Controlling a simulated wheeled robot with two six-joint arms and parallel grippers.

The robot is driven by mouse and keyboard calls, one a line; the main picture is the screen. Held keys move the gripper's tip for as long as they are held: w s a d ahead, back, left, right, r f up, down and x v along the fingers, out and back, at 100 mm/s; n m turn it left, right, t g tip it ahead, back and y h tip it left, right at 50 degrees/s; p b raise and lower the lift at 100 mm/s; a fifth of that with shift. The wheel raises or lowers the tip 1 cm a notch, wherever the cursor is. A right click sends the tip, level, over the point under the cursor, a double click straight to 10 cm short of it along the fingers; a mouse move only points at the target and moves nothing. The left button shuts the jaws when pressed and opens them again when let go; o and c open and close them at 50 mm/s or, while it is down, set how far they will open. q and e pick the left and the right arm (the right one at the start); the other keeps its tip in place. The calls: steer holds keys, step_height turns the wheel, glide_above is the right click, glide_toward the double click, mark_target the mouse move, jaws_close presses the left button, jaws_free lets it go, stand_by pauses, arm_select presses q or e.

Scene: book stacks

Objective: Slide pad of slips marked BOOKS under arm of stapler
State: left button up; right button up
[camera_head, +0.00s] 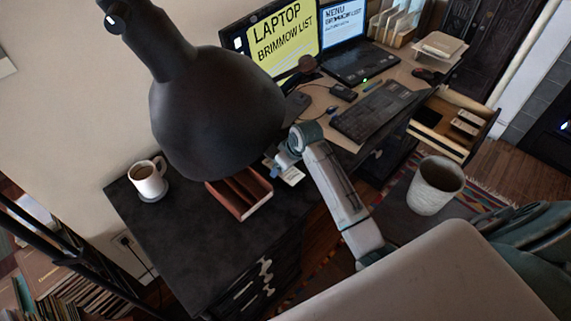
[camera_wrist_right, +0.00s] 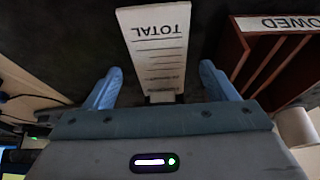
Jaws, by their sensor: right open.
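My right gripper (camera_head: 280,165) is over the black cabinet top, beside a wooden divided tray. In the right wrist view my right gripper (camera_wrist_right: 158,72) is open, with two blue fingers apart. A white slip pad (camera_wrist_right: 158,45) printed TOTAL lies between and beyond the fingers; I see no grip on it. It shows as a small white patch in the head view (camera_head: 293,177). I cannot read BOOKS anywhere, and I cannot make out a stapler. The large dark lamp hides part of the scene. My left gripper is not in view.
The wooden tray (camera_head: 241,193), labelled with letters like OWED (camera_wrist_right: 290,22), stands close to the right gripper. A mug (camera_head: 149,181) is at the cabinet's left. An open drawer (camera_head: 455,125) holds small items.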

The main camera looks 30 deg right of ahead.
steer(key=b+v, duration=0.1)
steer(key=v, duration=0.9)
steer(key=shift+s+r, duration=0.1)
